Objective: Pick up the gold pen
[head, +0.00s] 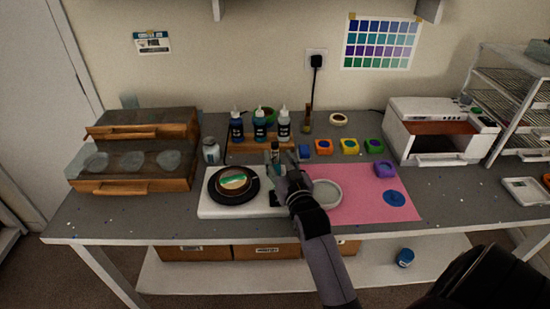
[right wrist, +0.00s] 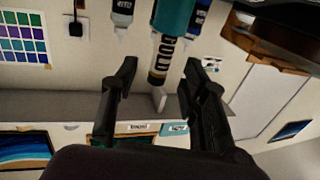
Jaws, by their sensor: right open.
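The gold pen (right wrist: 158,62) has a dark barrel lettered GOLD and a teal part. In the right wrist view, which is turned upside down, it shows between and beyond my fingertips. In the head view the pen (head: 275,152) stands upright at the middle of the table, just behind my right gripper (head: 287,172). My right gripper also shows in the right wrist view (right wrist: 160,78); its two black fingers are apart, with a gap between them and the pen. The pen's lower end is hidden by the gripper in the head view. My left gripper is not in view.
A white board (head: 215,206) with a round black dish (head: 233,183) lies left of the gripper. A pink mat (head: 350,208) with a pale round dish (head: 327,192) lies right. Dropper bottles (head: 260,127) stand close behind the pen. Small coloured pots (head: 349,146) stand behind the mat.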

